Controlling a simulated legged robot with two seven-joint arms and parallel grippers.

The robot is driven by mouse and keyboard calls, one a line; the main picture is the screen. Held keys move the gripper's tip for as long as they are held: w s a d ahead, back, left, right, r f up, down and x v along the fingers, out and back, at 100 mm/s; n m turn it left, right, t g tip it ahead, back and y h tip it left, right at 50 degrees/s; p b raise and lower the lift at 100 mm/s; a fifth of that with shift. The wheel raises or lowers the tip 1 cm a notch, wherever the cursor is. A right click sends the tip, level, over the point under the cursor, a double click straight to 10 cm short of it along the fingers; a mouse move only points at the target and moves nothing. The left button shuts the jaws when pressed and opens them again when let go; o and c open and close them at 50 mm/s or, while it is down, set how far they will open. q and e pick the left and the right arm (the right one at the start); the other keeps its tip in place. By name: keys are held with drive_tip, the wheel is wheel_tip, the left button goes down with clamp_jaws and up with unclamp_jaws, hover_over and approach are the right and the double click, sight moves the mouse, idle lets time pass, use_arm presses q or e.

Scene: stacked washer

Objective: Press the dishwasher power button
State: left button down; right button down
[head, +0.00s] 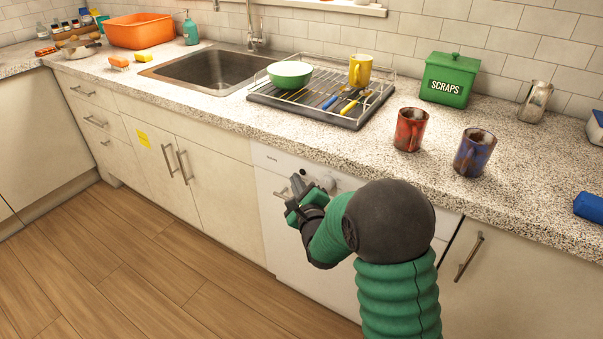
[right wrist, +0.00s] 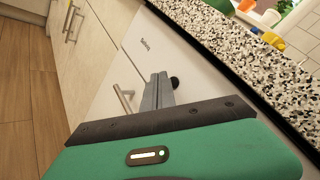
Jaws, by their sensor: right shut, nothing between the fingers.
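The dishwasher (head: 276,160) has a white front under the counter, with a small dark label at its upper left. It also shows in the right wrist view (right wrist: 128,62). A small dark round control (right wrist: 175,83) is on its front, just right of my fingertips and partly hidden by them. I cannot tell if it is the power button. My right gripper (head: 297,183) is shut and empty in front of the upper panel. In the right wrist view its fingers (right wrist: 158,80) point at the panel; contact cannot be told. My left gripper is not in view.
A dishwasher handle (right wrist: 123,100) is left of my fingers. The speckled counter (head: 225,108) overhangs above, with a red mug (head: 408,130) and a blue mug (head: 473,153) near its edge. Cabinets (head: 215,170) with bar handles flank the dishwasher. The wooden floor (head: 150,260) is clear.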

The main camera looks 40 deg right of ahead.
idle(0.4)
drive_tip(key=shift+w+d+r, duration=0.1)
drive_tip(key=shift+w+d, duration=0.05)
drive_tip(key=shift+d, duration=0.3)
drive_tip(key=shift+d, duration=0.15)
idle(0.4)
drive_tip(key=shift+s+a, duration=0.2)
drive_tip(key=shift+a, duration=0.45)
drive_tip(key=shift+a, duration=0.1)
drive_tip(key=a, duration=0.1)
drive_tip(key=s+a+b, duration=0.1)
drive_tip(key=a, duration=0.1)
drive_tip(key=s+a, duration=0.1)
drive_tip(key=a, duration=0.1)
drive_tip(key=shift+s+a, duration=0.15)
